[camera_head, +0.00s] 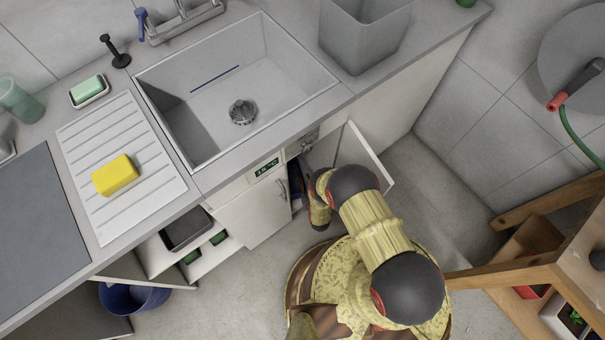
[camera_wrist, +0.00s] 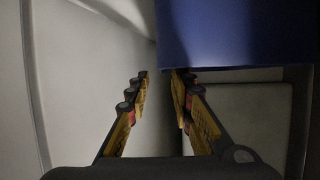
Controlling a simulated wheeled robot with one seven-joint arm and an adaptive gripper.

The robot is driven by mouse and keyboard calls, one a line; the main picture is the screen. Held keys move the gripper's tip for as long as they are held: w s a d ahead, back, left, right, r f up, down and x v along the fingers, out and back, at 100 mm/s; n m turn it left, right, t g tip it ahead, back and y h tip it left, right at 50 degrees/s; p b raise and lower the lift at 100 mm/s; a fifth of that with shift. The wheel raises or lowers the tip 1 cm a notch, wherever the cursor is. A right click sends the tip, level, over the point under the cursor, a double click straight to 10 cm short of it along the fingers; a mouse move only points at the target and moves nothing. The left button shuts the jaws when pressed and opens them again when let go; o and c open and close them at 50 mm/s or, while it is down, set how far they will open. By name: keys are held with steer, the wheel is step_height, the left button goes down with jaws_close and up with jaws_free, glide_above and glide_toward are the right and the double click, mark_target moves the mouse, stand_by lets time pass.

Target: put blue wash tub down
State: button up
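A round blue tub (camera_head: 134,297) is at the lower left in the head view, low down under the counter and partly hidden by it. A second dark blue thing (camera_head: 297,194) shows as a sliver inside the open cabinet below the sink. In the wrist view a blue object (camera_wrist: 235,35) with a flat face and straight edges fills the upper right; I cannot tell whether it is a tub. My gripper (camera_wrist: 158,76) has its fingers apart, with a visible gap, and the tips are near the blue object's lower left corner. Contact cannot be made out. The head view hides the fingers.
The sink (camera_head: 235,95), yellow sponge (camera_head: 115,175) and grey bin (camera_head: 362,35) are on the counter above. An open cabinet door (camera_head: 368,150) stands beside my arm. A wooden trolley (camera_head: 520,275) is at right. Pale walls enclose the gripper closely.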

steer(key=p+v, duration=0.2)
steer(key=v, duration=0.5)
steer(key=shift+s, duration=0.25)
steer(key=shift+r, duration=0.2)
